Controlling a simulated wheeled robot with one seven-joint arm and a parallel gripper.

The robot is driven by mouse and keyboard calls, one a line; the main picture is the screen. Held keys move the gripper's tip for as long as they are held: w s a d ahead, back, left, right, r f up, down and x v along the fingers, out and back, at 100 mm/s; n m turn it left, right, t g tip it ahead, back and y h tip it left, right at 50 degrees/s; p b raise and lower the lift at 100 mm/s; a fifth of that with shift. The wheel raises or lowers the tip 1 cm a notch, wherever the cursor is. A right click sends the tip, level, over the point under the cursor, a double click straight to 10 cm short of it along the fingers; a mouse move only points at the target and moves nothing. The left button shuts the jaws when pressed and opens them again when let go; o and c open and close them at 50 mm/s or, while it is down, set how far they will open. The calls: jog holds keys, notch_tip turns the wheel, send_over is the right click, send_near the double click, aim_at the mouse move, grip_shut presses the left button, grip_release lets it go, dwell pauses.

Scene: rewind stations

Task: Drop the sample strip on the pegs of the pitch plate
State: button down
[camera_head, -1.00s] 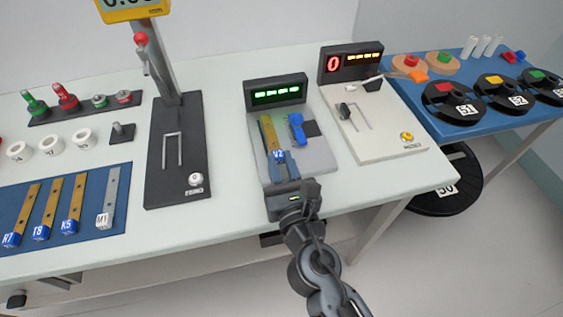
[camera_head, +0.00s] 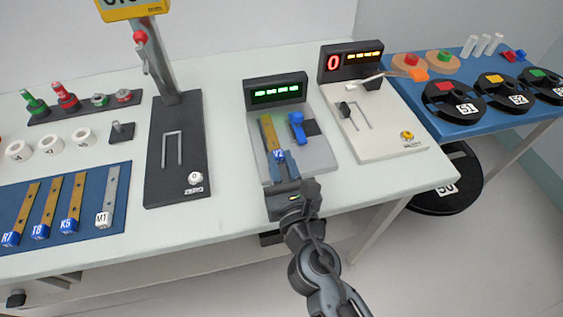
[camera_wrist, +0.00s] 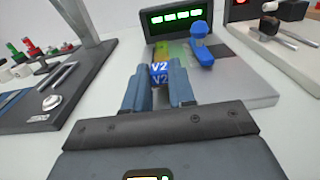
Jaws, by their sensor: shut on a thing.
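The sample strip (camera_head: 268,132) is a brass bar with a blue end tag marked V2. It lies lengthwise over the left part of the grey pitch plate (camera_head: 318,158), below a green-lit display. My gripper (camera_head: 279,162) is shut on the tagged near end, and its blue-grey fingers flank the tag in the wrist view (camera_wrist: 160,84). The strip's far part shows beyond the tag in the wrist view. I cannot make out the pegs, nor tell whether the strip rests on them or hovers just above.
A blue clamp-like part (camera_head: 297,126) stands on the plate, close right of the strip. A black stand (camera_head: 178,150) is to the left, and a pale device with a red zero display (camera_head: 385,130) to the right. Several other strips lie on a blue mat (camera_head: 95,235).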

jog(key=shift+f, duration=0.25)
jog(key=shift+r, duration=0.25)
jog(key=shift+r+p, duration=0.15)
jog(key=shift+p, duration=0.15)
dwell(0.6)
jog(key=shift+f, duration=0.4)
dwell(1.0)
jog(key=shift+r, duration=0.25)
jog(key=shift+r, duration=0.2)
jog(key=shift+d+p, duration=0.1)
jog(key=shift+p, duration=0.25)
dwell(1.3)
